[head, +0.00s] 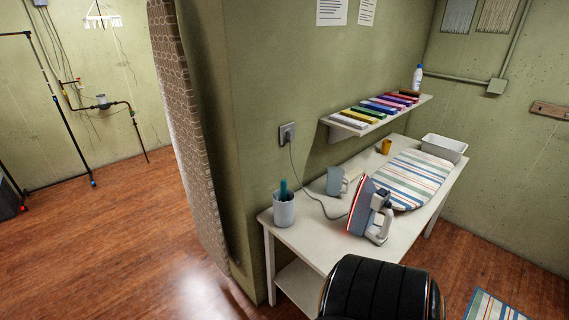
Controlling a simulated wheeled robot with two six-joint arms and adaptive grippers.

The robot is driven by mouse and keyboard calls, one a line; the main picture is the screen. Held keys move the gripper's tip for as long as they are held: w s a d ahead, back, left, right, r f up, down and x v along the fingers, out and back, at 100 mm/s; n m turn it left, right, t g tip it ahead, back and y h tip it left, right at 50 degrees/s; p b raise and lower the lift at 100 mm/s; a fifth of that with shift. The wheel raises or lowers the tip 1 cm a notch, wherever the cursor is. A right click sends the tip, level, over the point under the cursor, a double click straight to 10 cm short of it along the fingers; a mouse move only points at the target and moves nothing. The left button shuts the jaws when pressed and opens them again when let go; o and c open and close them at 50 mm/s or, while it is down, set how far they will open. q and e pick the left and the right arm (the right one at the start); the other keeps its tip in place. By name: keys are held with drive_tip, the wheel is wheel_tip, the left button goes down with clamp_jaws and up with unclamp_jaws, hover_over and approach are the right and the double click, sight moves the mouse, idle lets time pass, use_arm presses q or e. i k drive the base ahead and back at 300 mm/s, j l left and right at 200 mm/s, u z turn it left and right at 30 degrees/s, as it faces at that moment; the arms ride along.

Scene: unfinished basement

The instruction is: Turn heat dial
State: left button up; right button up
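A clothes iron (380,216) stands on its heel near the front of the white table (312,243), with its tip up. Its soleplate faces left and has a red edge, and its grey and white handle side faces right. The heat dial is too small to make out on it. A dark cord runs from the wall outlet (288,133) down to the table by the iron. Neither of my grippers is in the head view.
A striped ironing pad (412,178), light blue mug (335,181), white cup (284,210) with a teal item, orange cup (386,146) and white bin (444,148) share the table. A shelf (350,131) hangs above. A black ribbed rounded shape (378,290), perhaps a chair back, stands before the table. Left floor is open.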

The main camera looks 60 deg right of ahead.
sight(388, 204)
drive_tip(key=k+l+u, duration=0.2)
drive_tip(key=l, duration=0.25)
drive_tip(key=k+l+u, duration=0.2)
drive_tip(key=l, duration=0.2)
drive_tip(key=k+l+u, duration=0.25)
drive_tip(key=k+l, duration=0.05)
drive_tip(key=l, duration=0.1)
